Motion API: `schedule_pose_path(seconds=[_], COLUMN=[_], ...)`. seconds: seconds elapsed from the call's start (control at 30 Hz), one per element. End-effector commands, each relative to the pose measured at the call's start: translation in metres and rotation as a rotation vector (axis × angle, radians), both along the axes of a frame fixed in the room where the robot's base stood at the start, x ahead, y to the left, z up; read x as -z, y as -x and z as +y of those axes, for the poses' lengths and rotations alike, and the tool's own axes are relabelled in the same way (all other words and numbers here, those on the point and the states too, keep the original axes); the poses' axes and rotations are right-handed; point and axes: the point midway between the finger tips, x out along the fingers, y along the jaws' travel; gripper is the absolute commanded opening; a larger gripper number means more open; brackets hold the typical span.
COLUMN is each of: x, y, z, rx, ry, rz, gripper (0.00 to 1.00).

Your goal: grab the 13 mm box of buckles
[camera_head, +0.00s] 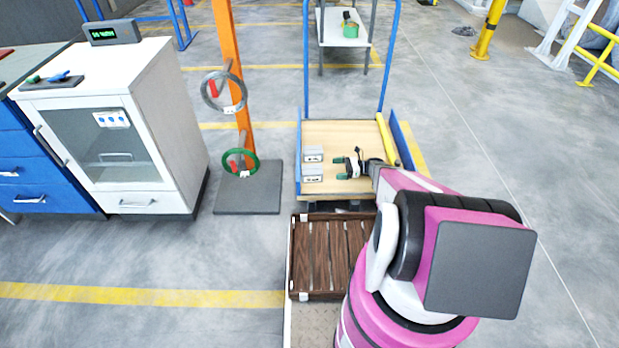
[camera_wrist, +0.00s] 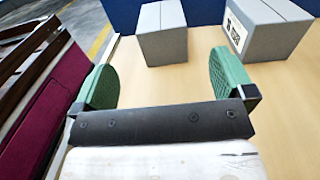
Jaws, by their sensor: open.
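Two grey boxes stand on the cart's wooden deck, a farther box (camera_head: 313,154) and a nearer box (camera_head: 313,173) in the head view. In the wrist view the nearer box (camera_wrist: 162,35) is at the upper middle, and the farther box (camera_wrist: 275,32), with a white label, is at the upper right. The labels are too small to read, so I cannot tell which is the 13 mm box. My gripper (camera_head: 347,164) is open and empty, right of both boxes and apart from them. Its green fingers (camera_wrist: 164,80) point toward them, with the nearer box ahead of the gap.
The blue-railed cart (camera_head: 345,135) has a yellow bar (camera_head: 387,140) along its right side. A brown slatted crate (camera_head: 330,255) sits just in front of the cart. An orange post (camera_head: 230,60) with hanging coils stands to the left, beside a white cabinet (camera_head: 120,130).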

Motion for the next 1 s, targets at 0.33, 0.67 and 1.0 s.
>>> schedule_pose_path(seconds=[0.33, 0.67, 1.0], x=[-0.001, -0.001, 0.000], y=[0.005, 0.006, 0.008], z=[0.043, 0.068, 0.107], rx=[-0.002, -0.001, 0.001], ry=[-0.002, -0.001, 0.000], rz=[0.000, -0.001, -0.001], gripper=[1.00, 1.00, 1.00])
